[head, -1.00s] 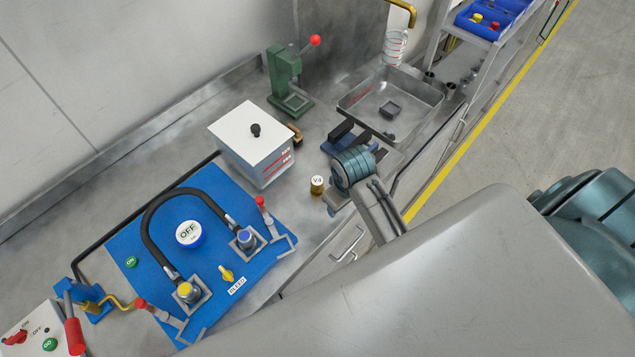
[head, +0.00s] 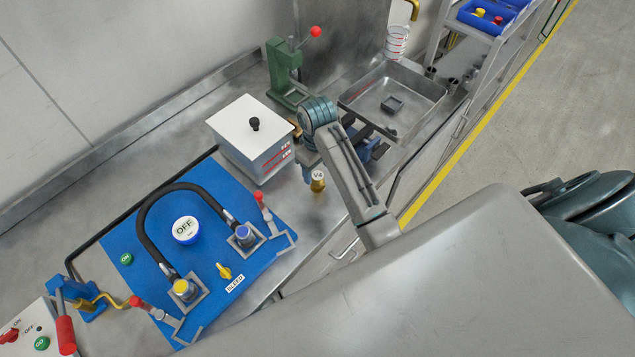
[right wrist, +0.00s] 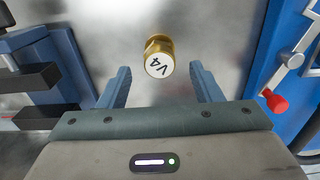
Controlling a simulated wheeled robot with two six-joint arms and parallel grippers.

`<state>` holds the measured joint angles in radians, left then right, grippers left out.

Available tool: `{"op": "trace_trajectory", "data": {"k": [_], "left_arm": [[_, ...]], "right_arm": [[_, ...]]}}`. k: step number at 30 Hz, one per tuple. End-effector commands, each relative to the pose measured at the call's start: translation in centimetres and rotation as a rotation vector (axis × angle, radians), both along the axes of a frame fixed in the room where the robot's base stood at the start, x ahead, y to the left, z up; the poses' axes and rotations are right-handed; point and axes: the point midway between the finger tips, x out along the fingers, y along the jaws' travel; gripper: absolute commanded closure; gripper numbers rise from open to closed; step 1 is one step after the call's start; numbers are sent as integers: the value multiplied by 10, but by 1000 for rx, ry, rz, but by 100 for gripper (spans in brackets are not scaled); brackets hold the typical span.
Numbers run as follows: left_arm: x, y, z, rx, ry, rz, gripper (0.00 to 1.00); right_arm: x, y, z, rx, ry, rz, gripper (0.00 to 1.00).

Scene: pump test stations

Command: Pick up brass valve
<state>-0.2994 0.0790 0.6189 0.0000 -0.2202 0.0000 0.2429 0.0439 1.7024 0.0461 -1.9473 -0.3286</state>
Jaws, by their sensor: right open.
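The brass valve (head: 318,186) is a small brass cylinder with a white top marked V4. It stands on the steel bench, right of the blue mat. In the right wrist view the valve (right wrist: 159,58) is ahead of my right gripper (right wrist: 159,72), roughly centred between its two blue fingers. The fingers are open, and I see clear gaps on both sides of the valve. In the head view my right gripper (head: 308,172) is beside the valve, its fingers mostly hidden by the wrist. My left gripper is not in view.
A white-lidded box (head: 250,138) stands just left of my right gripper. A green press (head: 284,72) and a steel basin (head: 428,88) stand behind. The blue mat (head: 200,262) holds a black hose and fittings. A red-tipped clamp (right wrist: 276,102) is right of the gripper.

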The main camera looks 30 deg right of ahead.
Motion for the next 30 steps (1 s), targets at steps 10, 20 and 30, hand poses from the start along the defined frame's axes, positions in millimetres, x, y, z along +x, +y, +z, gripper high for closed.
{"op": "trace_trajectory", "data": {"k": [10, 20, 30], "left_arm": [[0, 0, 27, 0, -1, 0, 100], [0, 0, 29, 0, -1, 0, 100], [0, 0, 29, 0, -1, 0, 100]], "right_arm": [[-1, 0, -38, 0, 3, -1, 41], [0, 0, -57, 0, -2, 0, 41], [0, 0, -56, 0, -2, 0, 94]]}}
